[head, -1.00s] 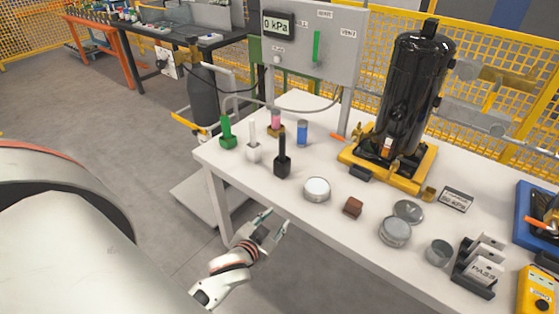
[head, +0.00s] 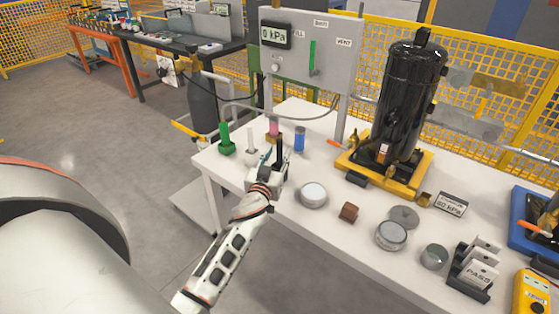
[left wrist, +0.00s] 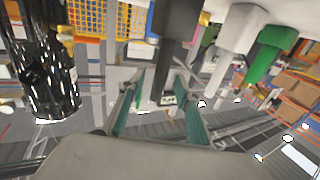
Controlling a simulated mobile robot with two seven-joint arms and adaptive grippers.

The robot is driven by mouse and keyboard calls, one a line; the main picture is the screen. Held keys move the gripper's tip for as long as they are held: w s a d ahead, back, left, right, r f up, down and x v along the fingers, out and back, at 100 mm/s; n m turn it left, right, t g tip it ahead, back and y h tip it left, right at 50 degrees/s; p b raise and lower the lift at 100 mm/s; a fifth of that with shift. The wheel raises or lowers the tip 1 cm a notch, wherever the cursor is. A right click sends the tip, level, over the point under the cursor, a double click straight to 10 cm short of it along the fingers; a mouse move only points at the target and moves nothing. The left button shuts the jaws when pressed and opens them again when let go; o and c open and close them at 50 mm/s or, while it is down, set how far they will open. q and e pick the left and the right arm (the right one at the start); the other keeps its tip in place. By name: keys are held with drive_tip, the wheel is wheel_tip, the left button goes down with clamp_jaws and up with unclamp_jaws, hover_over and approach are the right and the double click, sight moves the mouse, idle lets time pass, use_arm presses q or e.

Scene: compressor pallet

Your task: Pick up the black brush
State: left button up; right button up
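The black brush (head: 279,152) stands upright, handle up, near the front left of the white table (head: 330,226); my gripper hides its lower part. My left gripper (head: 270,165) is at the brush, just in front of it. In the left wrist view the picture is turned over, and the black brush (left wrist: 175,30) hangs from the top with its handle pointing down. There the fingers of my left gripper (left wrist: 160,88) are spread, with the handle between or just beyond them. I cannot tell whether they touch it. My right gripper is not in view.
A green brush (head: 226,142) and a white brush (head: 251,146) stand close on the left. A pink-topped item (head: 273,128) and a blue cylinder (head: 299,138) stand behind. A round tin (head: 313,194) and brown block (head: 348,212) are to the right, before the black compressor (head: 408,100).

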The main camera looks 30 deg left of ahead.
use_arm(q)
drive_tip(key=shift+x, duration=1.35)
drive_tip(key=shift+f, duration=0.1)
clamp_jaws()
